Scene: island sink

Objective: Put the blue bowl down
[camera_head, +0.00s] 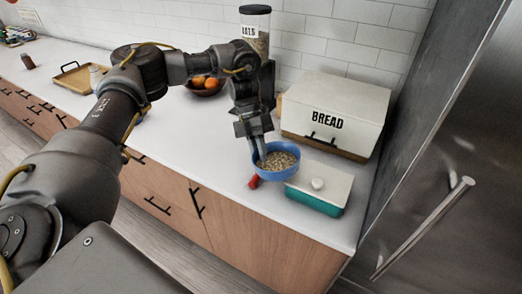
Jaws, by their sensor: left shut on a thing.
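The blue bowl (274,173) is at the right part of the white counter, upright and filled with what looks like oats or cereal. My left gripper (258,149) points down and is shut on the bowl's rim at its left side. I cannot tell whether the bowl's base touches the counter or is a little above it. My right gripper does not show.
A teal butter dish with a white lid (319,188) is close to the bowl's right. A white bread box (331,115) stands behind. A small red object (254,182) lies at the bowl's front left. An oats jar (255,30) and a fruit bowl (206,89) are farther back.

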